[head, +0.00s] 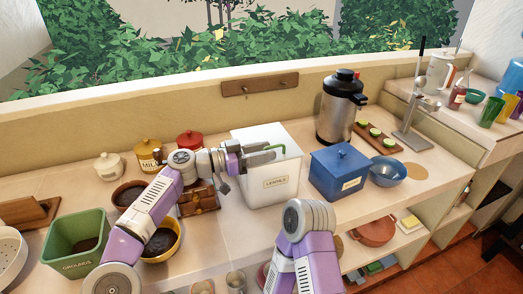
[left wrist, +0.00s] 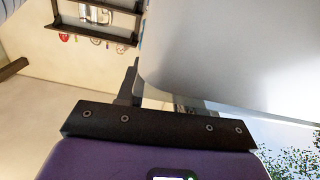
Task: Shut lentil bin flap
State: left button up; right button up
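The white lentil bin (head: 262,189) stands on the counter with a "LENTILS" label on its front. A white panel (head: 268,132), apparently its raised flap, stands up at the back. A green strip (head: 292,148) shows near the top right of the bin. My left gripper (head: 266,154) reaches in from the left over the bin's top, its two fingers apart with nothing seen held. In the left wrist view a large pale smooth panel (left wrist: 230,50) fills the upper right and partly hides the fingers; whether they touch it is unclear. My right gripper is out of view.
A blue lidded bin (head: 338,172) and blue bowl (head: 386,172) stand right of the lentil bin, with a steel dispenser (head: 338,110) behind. A wooden drawer box (head: 198,200), yellow bowl (head: 163,243) and green grounds bin (head: 75,242) are on the left.

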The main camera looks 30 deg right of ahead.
pick_arm(q)
jog(key=shift+w+a+r, duration=0.1)
jog(key=shift+a, duration=0.2)
jog(key=a, duration=0.7)
jog(key=shift+w, duration=0.45)
